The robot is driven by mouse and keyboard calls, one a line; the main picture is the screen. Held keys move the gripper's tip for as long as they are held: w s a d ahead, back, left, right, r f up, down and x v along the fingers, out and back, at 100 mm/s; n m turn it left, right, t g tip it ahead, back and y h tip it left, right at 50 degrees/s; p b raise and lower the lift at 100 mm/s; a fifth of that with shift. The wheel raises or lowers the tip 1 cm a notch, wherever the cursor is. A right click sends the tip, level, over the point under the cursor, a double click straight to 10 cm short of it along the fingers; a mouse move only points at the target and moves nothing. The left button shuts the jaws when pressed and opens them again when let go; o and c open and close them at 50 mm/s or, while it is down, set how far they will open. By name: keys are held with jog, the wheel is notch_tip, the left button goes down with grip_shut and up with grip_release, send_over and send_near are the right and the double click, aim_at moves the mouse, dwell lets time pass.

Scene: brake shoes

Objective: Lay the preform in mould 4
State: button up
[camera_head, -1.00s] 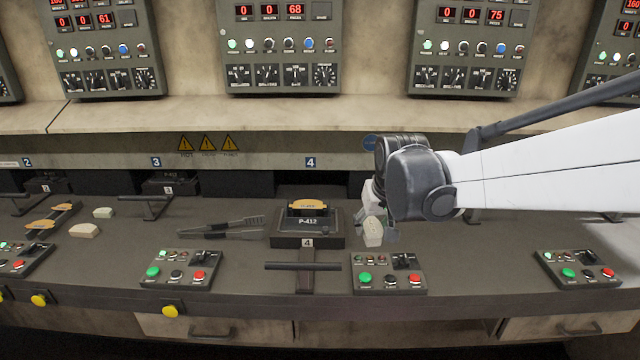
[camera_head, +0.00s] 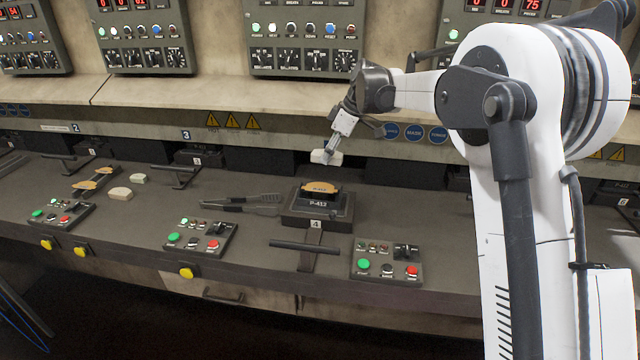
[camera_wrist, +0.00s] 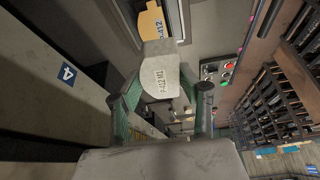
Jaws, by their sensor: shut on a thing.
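Mould 4 (camera_head: 317,222) is a dark open block marked 4 and P-412, pulled out on the bench. A tan backing plate (camera_head: 320,187) lies in its cavity and also shows at the top of the wrist view (camera_wrist: 151,24). My gripper (camera_head: 327,154) is shut on a pale preform (camera_wrist: 160,78) with P-412 printed on it. In the head view the preform (camera_head: 325,157) appears raised above and behind the mould, apart from it. In the wrist view the preform sits between the fingers, just below the backing plate.
Tongs (camera_head: 245,205) lie left of mould 4. Two pale preforms (camera_head: 121,193) and a tray with tan plates (camera_head: 95,179) are farther left. A button box (camera_head: 387,262) stands at the front right. The mould's handle bar (camera_head: 304,247) projects forward. The press overhang is behind.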

aim_at(335, 155)
jog(key=shift+w+a+n, duration=0.25)
jog(key=shift+a+n, duration=0.1)
jog(key=shift+a, duration=0.15)
jog(key=shift+w+a+n, duration=0.25)
jog(key=shift+a+n, duration=0.1)
jog(key=shift+a, duration=0.1)
jog(key=shift+a+f+g, duration=0.15)
jog(key=shift+f+g, duration=0.05)
jog(key=shift+g, duration=0.1)
jog(key=shift+f+p, duration=0.85)
jog(key=shift+f, duration=3.95)
jog(key=shift+f, duration=0.2)
jog(key=o, duration=1.3)
jog(key=shift+r, duration=0.15)
jog(key=b+v, duration=0.1)
jog(key=v, duration=1.1)
